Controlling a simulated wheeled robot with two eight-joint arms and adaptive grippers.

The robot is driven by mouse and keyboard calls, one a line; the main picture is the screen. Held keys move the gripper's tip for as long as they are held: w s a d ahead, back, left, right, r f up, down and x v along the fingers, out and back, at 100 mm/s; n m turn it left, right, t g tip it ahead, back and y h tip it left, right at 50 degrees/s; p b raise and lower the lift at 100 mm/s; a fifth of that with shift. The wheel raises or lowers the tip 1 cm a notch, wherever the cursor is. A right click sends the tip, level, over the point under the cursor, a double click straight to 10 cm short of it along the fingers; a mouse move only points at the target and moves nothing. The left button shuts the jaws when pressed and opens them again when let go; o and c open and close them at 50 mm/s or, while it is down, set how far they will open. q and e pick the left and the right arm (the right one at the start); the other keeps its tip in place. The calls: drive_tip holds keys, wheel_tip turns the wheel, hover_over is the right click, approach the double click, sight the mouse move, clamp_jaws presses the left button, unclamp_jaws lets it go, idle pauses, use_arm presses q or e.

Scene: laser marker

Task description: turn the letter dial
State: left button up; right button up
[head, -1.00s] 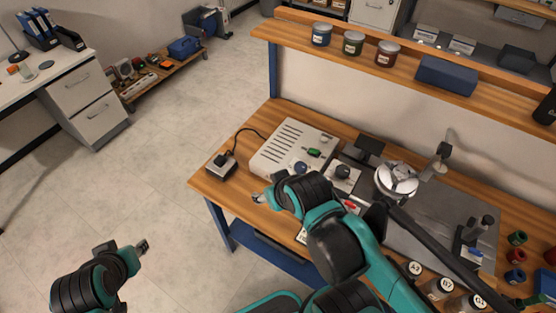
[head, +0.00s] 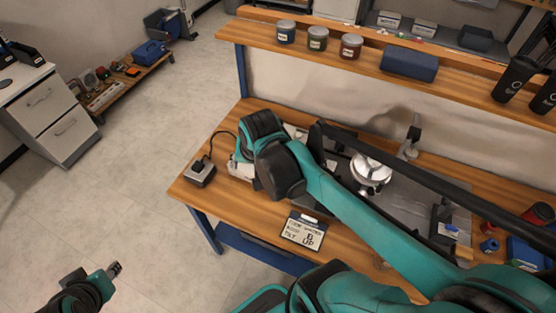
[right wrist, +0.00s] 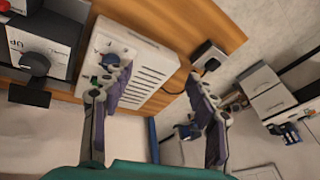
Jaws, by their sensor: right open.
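In the right wrist view a dark round knob (right wrist: 36,64) sits on a box face printed "UP" at the far left; finer letters cannot be read. In the head view my right arm covers the dark knob and most of the white box (head: 240,170). My left gripper (head: 114,269) is over the floor, its jaws unclear.
A card (head: 303,231) with code writing is at the bench's front edge. A small cabled box (head: 199,173) sits at the bench's left end. A silver round fixture (head: 371,170) stands right of my arm. A shelf (head: 400,83) with jars (head: 318,39) runs behind.

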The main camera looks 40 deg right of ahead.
drive_tip(key=w+d+f+m+g, duration=0.1)
drive_tip(key=d+f+m, duration=0.1)
drive_tip(key=d+m, duration=0.2)
drive_tip(key=w+d+f+m+g+p, duration=0.1)
drive_tip(key=w+d+f+m, duration=0.1)
drive_tip(key=d+m, duration=0.2)
drive_tip(key=w+d+f+m+g+p, duration=0.1)
drive_tip(key=d+f+m+g, duration=0.1)
drive_tip(key=d+m, duration=0.2)
drive_tip(key=shift+w+d+y, duration=0.3)
drive_tip(key=shift+d+y, duration=0.05)
drive_tip(key=shift+y, duration=0.05)
drive_tip(key=shift+d+f+m, duration=0.25)
drive_tip(key=shift+m, duration=0.25)
drive_tip(key=shift+d+f, duration=0.1)
drive_tip(key=shift+f, duration=0.2)
wheel_tip(320, 180, down, 7)
drive_tip(key=shift+f+b, duration=0.15)
drive_tip(key=shift+b, duration=0.85)
drive_tip(key=c, duration=1.2)
